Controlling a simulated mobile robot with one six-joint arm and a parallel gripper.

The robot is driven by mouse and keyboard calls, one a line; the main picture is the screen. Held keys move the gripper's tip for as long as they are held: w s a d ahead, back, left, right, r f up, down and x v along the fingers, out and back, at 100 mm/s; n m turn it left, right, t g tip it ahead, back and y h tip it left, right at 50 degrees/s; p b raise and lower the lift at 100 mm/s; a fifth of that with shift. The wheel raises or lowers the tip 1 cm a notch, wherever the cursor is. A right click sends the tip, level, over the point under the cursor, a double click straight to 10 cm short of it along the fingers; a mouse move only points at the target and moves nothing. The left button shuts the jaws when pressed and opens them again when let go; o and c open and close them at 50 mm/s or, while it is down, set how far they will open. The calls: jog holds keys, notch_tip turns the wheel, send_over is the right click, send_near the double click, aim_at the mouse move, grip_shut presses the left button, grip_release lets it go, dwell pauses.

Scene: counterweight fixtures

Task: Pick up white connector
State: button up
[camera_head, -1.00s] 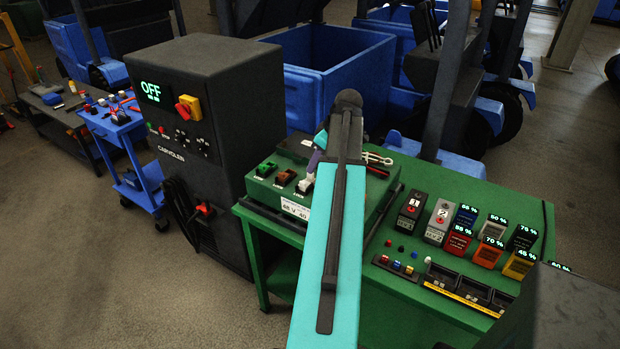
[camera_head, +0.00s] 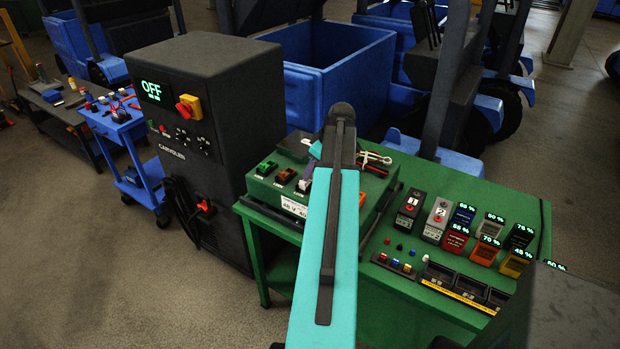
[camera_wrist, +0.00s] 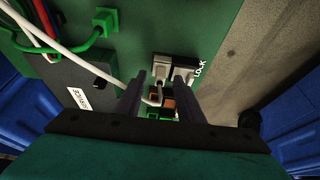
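The white connector (camera_head: 305,185) sits at the front of the green panel box on the bench, right of a green and a brown connector. In the wrist view, a pale grey-white plug (camera_wrist: 158,88) with a white cable shows between the fingers of my gripper (camera_wrist: 161,84). The fingers stand apart, one on each side, and I see no clear contact. In the head view my arm hides most of the gripper; a purple finger (camera_head: 309,170) shows just above the white connector.
The black Carvolen cabinet (camera_head: 205,120) reading "OFF" stands left. Battery blocks and small coloured parts lie on the green bench (camera_head: 375,290) at right.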

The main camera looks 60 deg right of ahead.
jog(key=shift+c, duration=0.2)
jog(key=c, duration=0.7)
jog(key=shift+c, duration=0.2)
jog(key=shift+r, duration=0.25)
jog(key=shift+r+b, duration=0.9)
jog(key=shift+r, duration=0.4)
jog(key=shift+s+r, duration=0.1)
jog(key=shift+r, duration=0.1)
jog(key=s+a+r+b, duration=0.1)
jog(key=s+a+b, duration=0.3)
jog(key=s+a, duration=0.6)
jog(key=shift+s+r+b, duration=0.3)
jog(key=shift+s+b, duration=0.05)
jog(key=shift+s, duration=0.8)
